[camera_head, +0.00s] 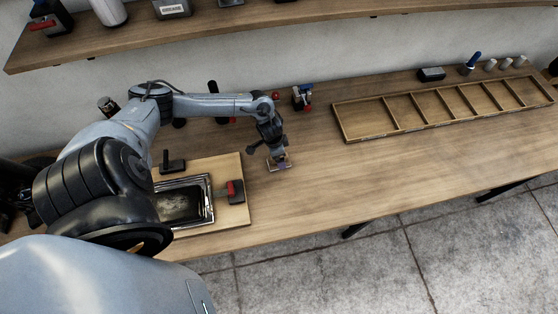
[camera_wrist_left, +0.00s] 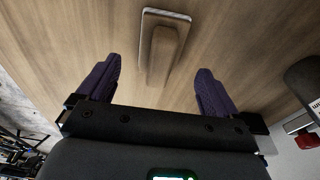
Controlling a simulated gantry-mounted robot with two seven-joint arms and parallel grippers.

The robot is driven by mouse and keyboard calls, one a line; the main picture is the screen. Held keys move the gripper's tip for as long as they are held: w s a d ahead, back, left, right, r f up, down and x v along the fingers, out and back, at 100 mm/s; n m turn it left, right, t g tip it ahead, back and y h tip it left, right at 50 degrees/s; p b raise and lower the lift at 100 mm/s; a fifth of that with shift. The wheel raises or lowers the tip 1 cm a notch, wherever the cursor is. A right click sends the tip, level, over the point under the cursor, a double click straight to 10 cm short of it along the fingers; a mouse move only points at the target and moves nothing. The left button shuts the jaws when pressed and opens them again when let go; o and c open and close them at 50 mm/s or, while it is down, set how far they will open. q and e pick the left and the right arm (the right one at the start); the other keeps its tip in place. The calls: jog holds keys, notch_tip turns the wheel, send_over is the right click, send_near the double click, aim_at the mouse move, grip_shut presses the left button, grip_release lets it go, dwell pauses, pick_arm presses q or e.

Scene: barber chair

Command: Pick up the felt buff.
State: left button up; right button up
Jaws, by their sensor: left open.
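What I take to be the felt buff (camera_wrist_left: 163,50), a wooden block handle on a flat pad with a pale edge, lies on the wooden bench top. In the head view its pale-edged pad (camera_head: 287,167) shows beneath my left gripper (camera_head: 279,159), which partly hides it. My left gripper points down at the bench with its purple fingers (camera_wrist_left: 158,66) apart. In the left wrist view the handle appears between and a little beyond the fingertips, with nothing gripped. My right gripper is not in view.
A wooden board (camera_head: 238,213) with a dark metal tray (camera_head: 209,206) and a red-and-black block (camera_head: 235,190) lies left of the gripper. A long divided wooden tray (camera_head: 390,134) is at the back right. A wall shelf (camera_head: 200,40) runs above. The bench front right is clear.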

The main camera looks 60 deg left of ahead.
pick_arm(q)
jog(key=shift+w+f, duration=0.15)
jog(key=shift+f, duration=1)
jog(key=shift+w+f, duration=0.1)
jog(key=shift+f, duration=1.05)
jog(key=shift+c, duration=0.2)
jog(key=c, duration=1.1)
jog(key=shift+c, duration=0.2)
jog(key=shift+r, duration=0.2)
jog(key=shift+r, duration=0.65)
notch_tip(320, 180, up, 3)
jog(key=shift+f, duration=0.15)
jog(key=w+d+r, duration=0.1)
jog(key=d+r, duration=0.2)
jog(key=d, duration=0.2)
jog(key=d+r+p, duration=0.1)
jog(key=d+r, duration=0.2)
jog(key=d, duration=0.3)
jog(key=shift+w+d+r, duration=0.3)
jog(key=shift+w+r, duration=0.05)
